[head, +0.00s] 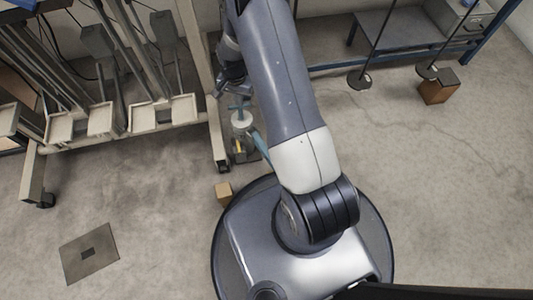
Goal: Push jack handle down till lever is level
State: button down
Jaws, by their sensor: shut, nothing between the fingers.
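A small jack-like device (241,118) stands on the floor beside the wheeled frame's post, left of my arm. It has a light blue top piece, a whitish round body and a dark base with some yellow. A blue bar (261,146) slants down to the right from it and passes behind my arm; I take it to be the handle. Whether the lever is level cannot be told from here. My gripper (236,88) is small and dark in this view, just above the blue top piece. It is shut and empty. Whether it touches the device is unclear.
A wheeled frame (213,100) with grey channels stands at the left. A small wooden block (223,192) lies near my base, and a brown box (438,88) is at the upper right. A flat square plate (89,253) lies lower left.

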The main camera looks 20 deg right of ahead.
jog(key=shift+f+b, duration=1.25)
jog(key=shift+f, duration=0.75)
jog(key=shift+r, duration=0.15)
notch_tip(320, 180, up, 9)
jog(key=p, duration=0.6)
jog(key=shift+r+p, duration=0.1)
jog(key=shift+p, duration=0.2)
